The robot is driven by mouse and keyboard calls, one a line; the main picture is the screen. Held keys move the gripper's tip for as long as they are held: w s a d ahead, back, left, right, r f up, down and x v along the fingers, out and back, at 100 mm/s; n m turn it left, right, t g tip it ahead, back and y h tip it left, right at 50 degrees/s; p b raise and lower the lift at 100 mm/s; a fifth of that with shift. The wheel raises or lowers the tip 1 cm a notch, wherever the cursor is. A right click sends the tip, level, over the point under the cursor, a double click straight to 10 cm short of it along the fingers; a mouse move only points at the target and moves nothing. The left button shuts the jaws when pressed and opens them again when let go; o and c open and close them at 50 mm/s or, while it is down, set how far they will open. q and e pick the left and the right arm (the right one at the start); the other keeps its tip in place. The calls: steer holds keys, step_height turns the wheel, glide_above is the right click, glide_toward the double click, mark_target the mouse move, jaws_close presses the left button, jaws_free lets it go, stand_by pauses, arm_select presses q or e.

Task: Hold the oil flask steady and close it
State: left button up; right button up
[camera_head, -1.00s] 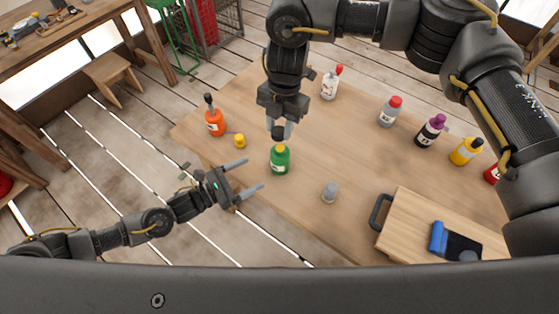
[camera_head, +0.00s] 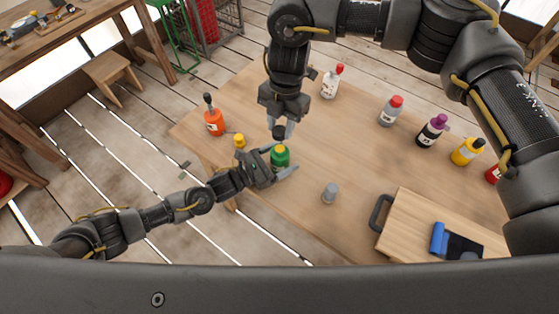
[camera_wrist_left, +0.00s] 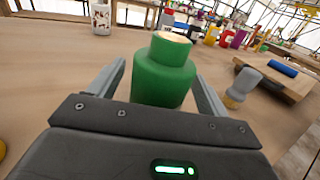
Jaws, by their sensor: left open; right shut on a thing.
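The green flask (camera_head: 281,158) stands upright on the table with a pale, yellowish top; in the left wrist view the green flask (camera_wrist_left: 163,75) fills the middle and its neck is uncovered. My left gripper (camera_head: 279,162) is open, with one finger on each side of the flask's body. In the left wrist view gaps show between the flask and the fingers. My right gripper (camera_head: 281,127) is shut on a small dark stopper (camera_head: 279,132), just above the flask's neck. The stopper appears apart from the neck.
A grey-topped small piece (camera_head: 330,192) stands to the right of the flask. A yellow piece (camera_head: 239,140) and an orange bottle (camera_head: 214,122) are to the left. Several bottles line the far side. A wooden board (camera_head: 415,225) lies at the right.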

arm_select(q)
steer(key=shift+c, duration=0.4)
steer(key=shift+c, duration=1.3)
steer(key=c, duration=1.1)
steer(key=shift+c, duration=0.2)
arm_select(e)
glide_above(280, 148)
steer(key=shift+w+f, duration=0.1)
steer(key=shift+f, duration=2.4)
steer(key=shift+f, duration=0.1)
steer(key=shift+f, duration=0.8)
arm_select(q)
steer(key=shift+w, duration=0.1)
arm_select(e)
steer(key=shift+f, duration=0.5)
